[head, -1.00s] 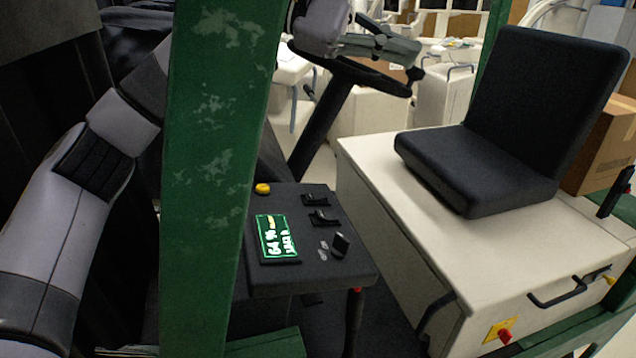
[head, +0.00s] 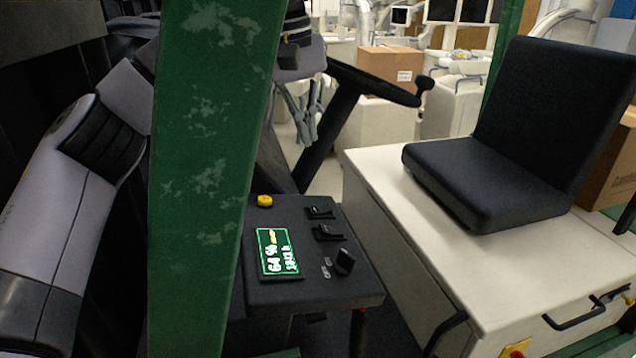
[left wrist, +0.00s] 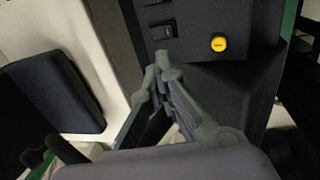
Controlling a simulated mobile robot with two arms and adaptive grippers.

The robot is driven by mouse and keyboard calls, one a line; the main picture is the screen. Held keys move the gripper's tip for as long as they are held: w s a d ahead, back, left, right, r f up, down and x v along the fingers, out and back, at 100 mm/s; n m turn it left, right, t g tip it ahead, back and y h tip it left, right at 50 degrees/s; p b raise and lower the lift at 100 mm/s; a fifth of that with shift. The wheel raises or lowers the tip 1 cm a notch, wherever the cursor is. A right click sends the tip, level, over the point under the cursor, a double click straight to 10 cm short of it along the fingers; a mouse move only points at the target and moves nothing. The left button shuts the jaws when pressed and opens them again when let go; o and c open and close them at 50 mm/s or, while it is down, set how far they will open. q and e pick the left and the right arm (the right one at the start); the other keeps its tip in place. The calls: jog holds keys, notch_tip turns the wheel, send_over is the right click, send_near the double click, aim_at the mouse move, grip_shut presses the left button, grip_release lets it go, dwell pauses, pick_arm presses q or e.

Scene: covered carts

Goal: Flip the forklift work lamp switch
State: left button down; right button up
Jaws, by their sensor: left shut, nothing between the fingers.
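The forklift's dark console (head: 325,290) carries two black rocker switches, a far one (head: 320,212) and a nearer one (head: 328,232). Their markings are too small to read, so I cannot tell which is for the work lamp. My left gripper (head: 307,140) is shut and empty, pointing down above and beyond the console's far edge, apart from the switches. In the left wrist view its fingertips (left wrist: 161,62) appear just below one rocker switch (left wrist: 163,30), with the other (left wrist: 157,3) cut by the top edge. My right gripper is out of view.
A yellow button (head: 265,200), a lit green display (head: 279,253) and a black knob (head: 344,262) share the console. A green post (head: 205,180) stands before my left arm. The steering wheel (head: 375,85) is behind; the black seat (head: 500,150) is right.

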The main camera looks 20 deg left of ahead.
aim_at(322, 207)
pick_arm(q)
jog(key=f, duration=0.4)
jog(key=d+f+p, duration=0.1)
jog(key=f, duration=0.4)
jog(key=w+d+f+p, duration=0.1)
jog(key=f, duration=0.3)
jog(key=shift+w+f, duration=0.1)
jog(key=shift+f, duration=0.3)
